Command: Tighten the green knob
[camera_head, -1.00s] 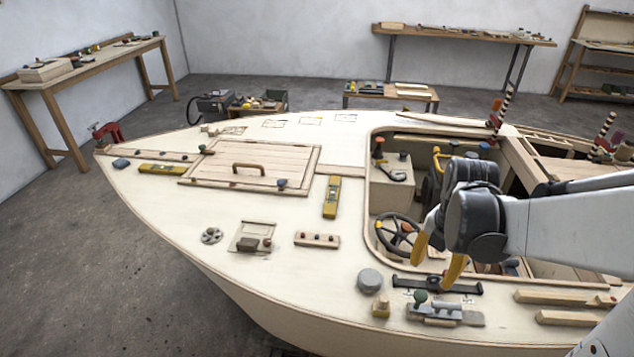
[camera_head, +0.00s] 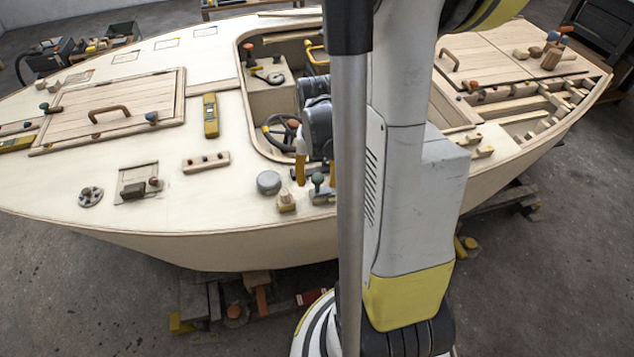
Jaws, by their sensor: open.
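A small dark green knob (camera_head: 318,180) stands on a metal fitting (camera_head: 322,197) near the hull's front edge, beside the cockpit opening. My own arm and column hide the right part of the fitting and the deck beyond.
A steering wheel (camera_head: 282,133) sits in the cockpit behind. The deck on the left holds a knob strip (camera_head: 206,162) and a yellow level (camera_head: 211,115).

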